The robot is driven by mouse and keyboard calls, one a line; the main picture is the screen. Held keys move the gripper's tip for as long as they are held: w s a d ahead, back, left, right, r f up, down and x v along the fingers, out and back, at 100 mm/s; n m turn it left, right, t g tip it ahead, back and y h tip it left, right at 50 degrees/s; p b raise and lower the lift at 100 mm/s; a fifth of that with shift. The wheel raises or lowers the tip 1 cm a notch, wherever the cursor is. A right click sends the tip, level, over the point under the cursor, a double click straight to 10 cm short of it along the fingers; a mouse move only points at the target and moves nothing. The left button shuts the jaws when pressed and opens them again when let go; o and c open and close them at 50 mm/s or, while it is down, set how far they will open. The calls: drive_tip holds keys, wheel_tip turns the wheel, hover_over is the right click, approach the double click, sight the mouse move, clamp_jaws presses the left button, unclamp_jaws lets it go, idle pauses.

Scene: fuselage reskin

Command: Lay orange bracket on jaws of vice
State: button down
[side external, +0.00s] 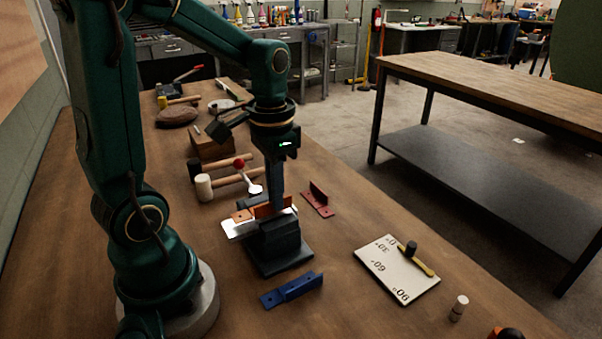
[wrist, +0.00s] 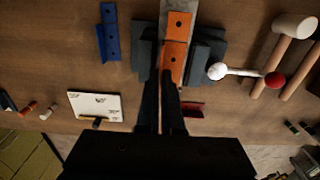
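The orange bracket (side external: 262,207) is at the top of the dark vice (side external: 280,245), over a shiny metal plate (side external: 236,228). In the wrist view the bracket (wrist: 178,28) shows a flat flange with holes, in line with the plate (wrist: 178,5) and between the vice's dark jaws (wrist: 206,62). My gripper (side external: 276,203) points down at the bracket. Its fingers (wrist: 161,85) stand close together on either side of the bracket's upright flange and appear shut on it. Whether the bracket fully touches the jaws is hard to tell.
A blue bracket (side external: 292,289) lies in front of the vice and a red bracket (side external: 318,200) behind it to the right. The vice handle with a red knob (side external: 239,163) and mallets (side external: 204,187) are at left. An angle board (side external: 397,268) lies right.

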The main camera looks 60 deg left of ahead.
drive_tip(key=shift+f, duration=0.65)
idle(0.4)
drive_tip(key=c, duration=1)
unclamp_jaws()
drive_tip(key=shift+r, duration=0.1)
wheel_tip(320, 180, up, 4)
drive_tip(key=shift+r, duration=0.2)
drive_tip(key=shift+w+d+r, duration=0.1)
drive_tip(key=shift+d+r, duration=0.1)
drive_tip(key=shift+r, duration=0.15)
drive_tip(key=shift+s+d+r+t, duration=0.3)
drive_tip(key=shift+s+d+t, duration=0.6)
drive_tip(key=shift+d, duration=0.3)
drive_tip(key=shift+s+d+r+t, duration=0.25)
drive_tip(key=shift+s+d+t, duration=0.6)
drive_tip(key=shift+d, duration=0.4)
drive_tip(key=shift+s+d+r+t, duration=0.3)
drive_tip(key=shift+s+d+t, duration=0.4)
drive_tip(key=shift+d+t, duration=0.45)
